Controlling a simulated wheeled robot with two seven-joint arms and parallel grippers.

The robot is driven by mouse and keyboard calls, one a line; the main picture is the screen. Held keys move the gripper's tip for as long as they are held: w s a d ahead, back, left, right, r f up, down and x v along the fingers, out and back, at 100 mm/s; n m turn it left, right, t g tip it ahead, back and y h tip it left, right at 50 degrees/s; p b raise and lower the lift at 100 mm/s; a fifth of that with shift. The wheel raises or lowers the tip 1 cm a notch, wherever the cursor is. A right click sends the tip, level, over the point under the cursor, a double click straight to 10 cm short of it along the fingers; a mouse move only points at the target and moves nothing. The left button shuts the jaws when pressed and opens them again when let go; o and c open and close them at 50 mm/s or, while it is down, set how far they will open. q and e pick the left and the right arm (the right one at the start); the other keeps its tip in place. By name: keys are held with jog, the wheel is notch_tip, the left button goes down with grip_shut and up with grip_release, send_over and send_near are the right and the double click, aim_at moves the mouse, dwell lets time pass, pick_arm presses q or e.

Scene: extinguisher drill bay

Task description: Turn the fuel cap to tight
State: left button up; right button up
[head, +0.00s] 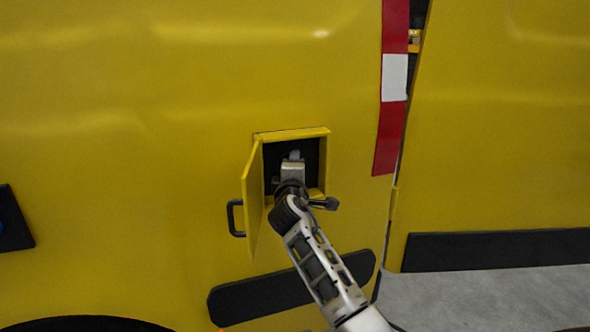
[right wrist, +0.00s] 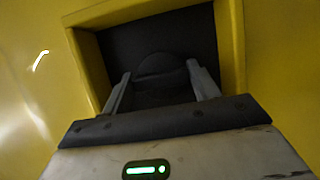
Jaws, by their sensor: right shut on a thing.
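The fuel cap is a dark, rounded piece (right wrist: 160,66) inside the recess in the right wrist view, hard to tell from the dark back wall. My right gripper (head: 293,160) reaches into the recess, its two fingers shut on the cap, one on each side; the fingers also show in the right wrist view (right wrist: 161,80). In the head view the gripper hides the cap. Whether the cap is loose or tight cannot be told. My left gripper is not in view.
The recess has a yellow frame (head: 290,133) in a yellow vehicle side (head: 120,150). Its small door (head: 252,200) stands open on the left, with a black handle (head: 233,218), close to my right arm. A black strip (head: 255,297) runs below. Grey floor (head: 490,300) shows at lower right.

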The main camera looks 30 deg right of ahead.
jog(key=shift+f, duration=0.1)
dwell(0.3)
jog(key=o, duration=1)
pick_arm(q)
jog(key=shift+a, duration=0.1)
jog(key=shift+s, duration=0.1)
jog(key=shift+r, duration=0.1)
pick_arm(e)
jog(key=shift+s+a, duration=0.1)
pick_arm(q)
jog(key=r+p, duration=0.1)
jog(key=p, duration=0.3)
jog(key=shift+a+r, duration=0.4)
pick_arm(e)
jog(key=v, duration=1.5)
jog(key=shift+s+a, duration=0.2)
jog(key=shift+s, duration=0.15)
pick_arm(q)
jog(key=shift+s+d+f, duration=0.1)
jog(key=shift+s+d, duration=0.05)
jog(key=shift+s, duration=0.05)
